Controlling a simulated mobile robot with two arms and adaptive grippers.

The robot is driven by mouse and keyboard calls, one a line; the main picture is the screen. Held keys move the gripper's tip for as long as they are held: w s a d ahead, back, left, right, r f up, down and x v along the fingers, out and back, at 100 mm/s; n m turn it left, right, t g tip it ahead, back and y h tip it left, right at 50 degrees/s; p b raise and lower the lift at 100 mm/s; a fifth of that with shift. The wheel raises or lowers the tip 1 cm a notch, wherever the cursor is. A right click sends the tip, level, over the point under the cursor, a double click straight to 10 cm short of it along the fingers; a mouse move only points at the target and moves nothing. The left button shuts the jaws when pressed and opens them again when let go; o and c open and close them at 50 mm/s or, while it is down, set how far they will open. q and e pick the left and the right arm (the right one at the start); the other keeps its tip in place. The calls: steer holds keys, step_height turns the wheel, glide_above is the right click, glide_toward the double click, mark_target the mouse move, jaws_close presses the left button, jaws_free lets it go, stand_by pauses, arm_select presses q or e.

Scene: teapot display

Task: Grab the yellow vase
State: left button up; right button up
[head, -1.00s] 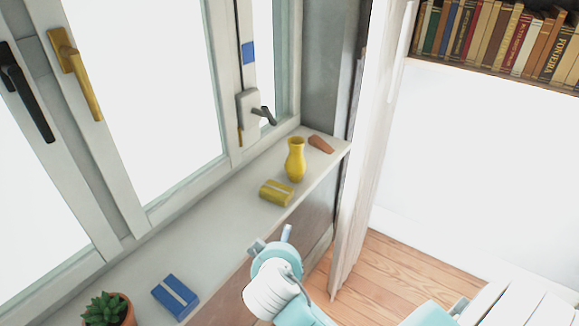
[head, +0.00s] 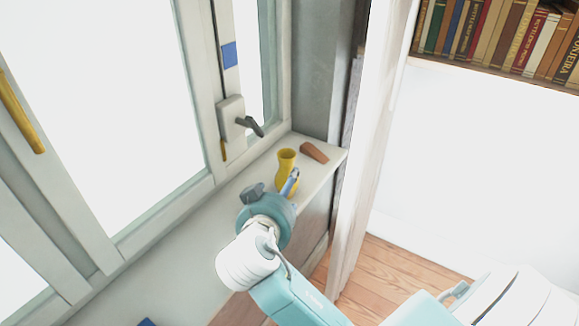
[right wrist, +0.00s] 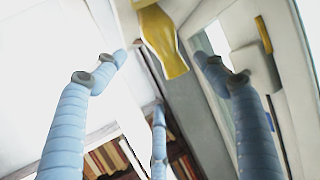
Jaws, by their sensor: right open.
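The yellow vase (head: 286,160) stands upright on the window sill, near its far right end. In the right wrist view the vase (right wrist: 163,40) shows at the top centre, between the spread blue fingers and beyond their tips. My right gripper (head: 272,188) is open and empty, just in front of the vase. One finger overlaps the vase's lower part in the head view, so I cannot tell whether it touches. In the right wrist view the right gripper's fingers (right wrist: 160,75) are wide apart. My left gripper is not in view.
A brown wedge-shaped object (head: 314,152) lies on the sill (head: 322,170) right of the vase. The window handle (head: 240,120) juts out above the sill. A blue box (head: 147,322) barely shows at the bottom edge. Books (head: 500,35) stand on a shelf at upper right.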

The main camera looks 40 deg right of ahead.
mark_target(289, 167)
steer(key=x, duration=0.3)
steer(key=r+p+x, duration=0.1)
steer(key=x, duration=0.2)
steer(key=r+p+x, duration=0.1)
steer(key=x, duration=0.3)
steer(key=shift+w+d, duration=0.2)
steer(key=shift+w, duration=0.15)
steer(key=shift+w+d+f, duration=0.2)
steer(key=shift+w, duration=0.05)
steer(key=shift+w+d+f, duration=0.1)
steer(key=c, duration=1.6)
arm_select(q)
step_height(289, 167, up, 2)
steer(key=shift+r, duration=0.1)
arm_select(e)
jaws_close()
steer(key=shift+r, duration=0.2)
